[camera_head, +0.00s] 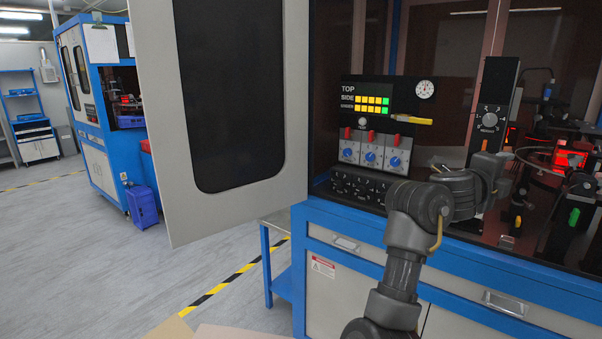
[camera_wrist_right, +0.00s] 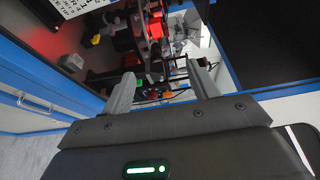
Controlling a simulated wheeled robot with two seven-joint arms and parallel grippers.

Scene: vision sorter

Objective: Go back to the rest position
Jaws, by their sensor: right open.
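My right arm rises from the bottom of the head view and reaches toward the sorter machine's open front. My right gripper (camera_head: 488,150) is at the machine opening, seen small and partly hidden by its own wrist. In the right wrist view, the right gripper (camera_wrist_right: 163,86) shows two fingers well apart with nothing held between them. Beyond the fingers lie the machine's inner parts, with a red-lit unit (camera_wrist_right: 150,40). My left gripper is in neither view.
A control panel (camera_head: 372,120) with lit yellow and green buttons stands left of my right gripper. A dial box (camera_head: 490,115) is close behind it. A large open door (camera_head: 155,150) hangs at left. Grey floor (camera_head: 90,250) is clear at left.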

